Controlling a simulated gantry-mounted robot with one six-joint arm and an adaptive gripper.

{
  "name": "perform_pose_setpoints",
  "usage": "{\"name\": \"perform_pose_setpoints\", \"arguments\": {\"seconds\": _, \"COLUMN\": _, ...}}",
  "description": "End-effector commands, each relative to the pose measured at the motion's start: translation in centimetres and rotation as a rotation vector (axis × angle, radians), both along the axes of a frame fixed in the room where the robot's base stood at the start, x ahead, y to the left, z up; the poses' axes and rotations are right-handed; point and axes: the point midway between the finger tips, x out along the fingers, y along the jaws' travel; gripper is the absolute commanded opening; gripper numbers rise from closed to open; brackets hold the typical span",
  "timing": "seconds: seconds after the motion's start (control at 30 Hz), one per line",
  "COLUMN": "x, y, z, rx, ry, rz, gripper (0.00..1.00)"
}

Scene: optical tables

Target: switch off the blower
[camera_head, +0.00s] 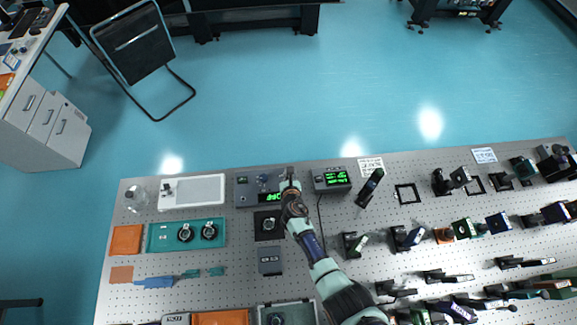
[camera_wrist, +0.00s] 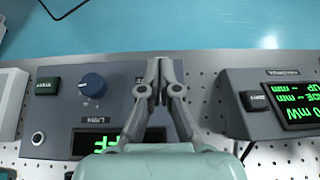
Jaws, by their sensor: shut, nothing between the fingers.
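A grey control box (camera_wrist: 60,80) with a blue knob (camera_wrist: 92,87), a dark green button (camera_wrist: 47,86) and a green display (camera_wrist: 88,143) fills the left of the wrist view. I cannot read a label naming it as the blower. The display is partly covered by my gripper; the visible characters look like "FF" upside down. In the head view the box (camera_head: 244,184) sits at the back of the table. My gripper (camera_wrist: 160,68) is shut and empty, its fingertips together over the right part of the box. It shows in the head view (camera_head: 290,176). The fingers hide what lies beneath them; contact is unclear.
A second grey unit (camera_wrist: 238,98) with a green readout (camera_wrist: 292,106) stands just right of the box. A white-topped board (camera_head: 200,191) lies to its left. Several optical mounts fill the table's right side. Beyond the back edge is open blue floor (camera_head: 300,90).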

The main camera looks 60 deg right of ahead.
Motion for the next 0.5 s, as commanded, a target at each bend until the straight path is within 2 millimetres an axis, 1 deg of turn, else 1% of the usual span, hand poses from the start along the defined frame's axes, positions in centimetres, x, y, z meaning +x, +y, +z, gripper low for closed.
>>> {"name": "perform_pose_setpoints", "arguments": {"seconds": 0.4, "x": 0.0, "y": 0.0, "z": 1.7, "rx": -0.001, "ry": -0.001, "rz": 0.0, "gripper": 0.0}}
{"name": "perform_pose_setpoints", "arguments": {"seconds": 0.5, "x": 0.0, "y": 0.0, "z": 1.7, "rx": 0.001, "ry": -0.001, "rz": -0.001, "gripper": 0.0}}
